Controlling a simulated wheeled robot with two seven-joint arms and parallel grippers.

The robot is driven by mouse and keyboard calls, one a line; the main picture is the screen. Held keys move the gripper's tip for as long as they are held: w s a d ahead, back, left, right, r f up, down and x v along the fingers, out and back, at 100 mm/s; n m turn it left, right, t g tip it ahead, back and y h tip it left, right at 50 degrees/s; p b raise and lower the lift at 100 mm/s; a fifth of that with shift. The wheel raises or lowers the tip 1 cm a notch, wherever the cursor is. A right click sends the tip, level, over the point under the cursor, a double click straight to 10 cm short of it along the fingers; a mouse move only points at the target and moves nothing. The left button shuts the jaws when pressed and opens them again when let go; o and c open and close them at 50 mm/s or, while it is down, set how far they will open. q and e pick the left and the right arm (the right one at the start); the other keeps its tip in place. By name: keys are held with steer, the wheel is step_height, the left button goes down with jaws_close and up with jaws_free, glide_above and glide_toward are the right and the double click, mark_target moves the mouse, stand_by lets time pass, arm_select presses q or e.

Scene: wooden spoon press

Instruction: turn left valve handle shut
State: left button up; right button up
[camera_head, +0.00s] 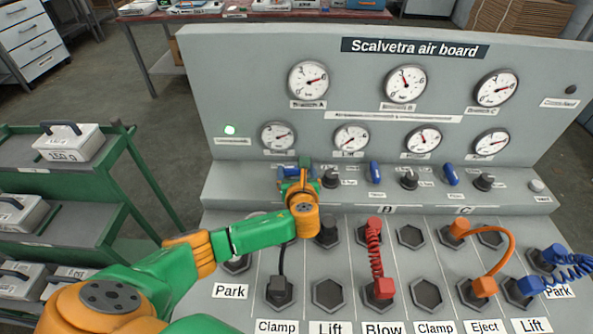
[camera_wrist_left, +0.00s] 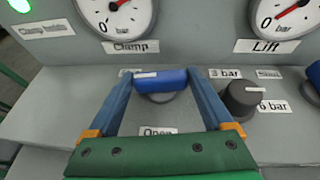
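The left valve handle (camera_wrist_left: 160,78) is a blue bar with a white mark, lying crosswise on the board's sloping shelf. An "Open" label (camera_wrist_left: 158,131) sits below it. My left gripper (camera_wrist_left: 160,74) is open, with its blue fingers spread to either side of the bar. The fingertips are at its two ends; I cannot tell whether they touch it. In the head view my left gripper (camera_head: 297,180) mostly hides this handle. My right gripper is not in view.
A black knob (camera_wrist_left: 240,99) stands close to the right finger. Two more blue handles, the middle (camera_head: 375,172) and right (camera_head: 450,175), stand lengthwise along the shelf. Pressure gauges (camera_head: 279,136) are above. Hoses, including a red one (camera_head: 375,255), run between sockets below. A green lamp (camera_head: 230,130) is lit.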

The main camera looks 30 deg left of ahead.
arm_select(q)
steer(key=c, duration=0.7)
steer(key=shift+a+r+m+t+h+p, duration=0.15)
steer(key=shift+r+m+t+h+p, duration=0.2)
steer(key=shift+p, duration=0.55)
steer(key=shift+f+m+h, duration=0.1)
steer(key=shift+m+h, duration=0.15)
steer(key=shift+f+t, duration=0.25)
steer(key=o, duration=1.1)
steer(key=shift+o, duration=0.2)
steer(key=shift+s, duration=0.1)
steer(key=p+v, duration=0.1)
steer(key=v, duration=0.6)
steer(key=shift+r, duration=0.2)
